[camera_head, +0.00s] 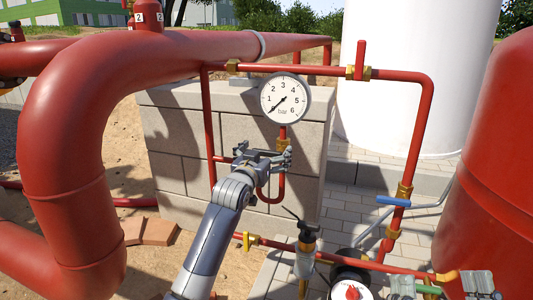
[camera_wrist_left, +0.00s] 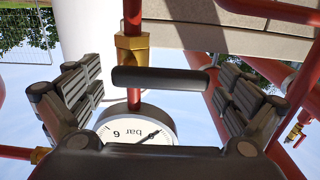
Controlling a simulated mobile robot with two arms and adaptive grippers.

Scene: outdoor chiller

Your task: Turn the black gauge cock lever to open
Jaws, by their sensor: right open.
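The black lever (camera_wrist_left: 160,78) lies crosswise to the red pipe, beside the brass cock body (camera_wrist_left: 131,48), in the left wrist view, which is upside down. My left gripper (camera_wrist_left: 158,98) is open, its fingers spread on either side of the lever with gaps at both ends. The pressure gauge (camera_head: 284,99) shows above my left gripper (camera_head: 272,157) in the head view and also in the left wrist view (camera_wrist_left: 145,130). The lever is hidden behind my left gripper in the head view. My right gripper (camera_head: 440,287) is open at the bottom right edge, partly cut off.
Red pipes (camera_head: 422,130) frame the gauge, with a block wall (camera_head: 172,150) behind. A blue-handled valve (camera_head: 394,201) is on the right pipe. Another valve with a thin black handle (camera_head: 304,228) stands lower. A large red pipe (camera_head: 62,150) fills the left; a red tank (camera_head: 500,170) stands right.

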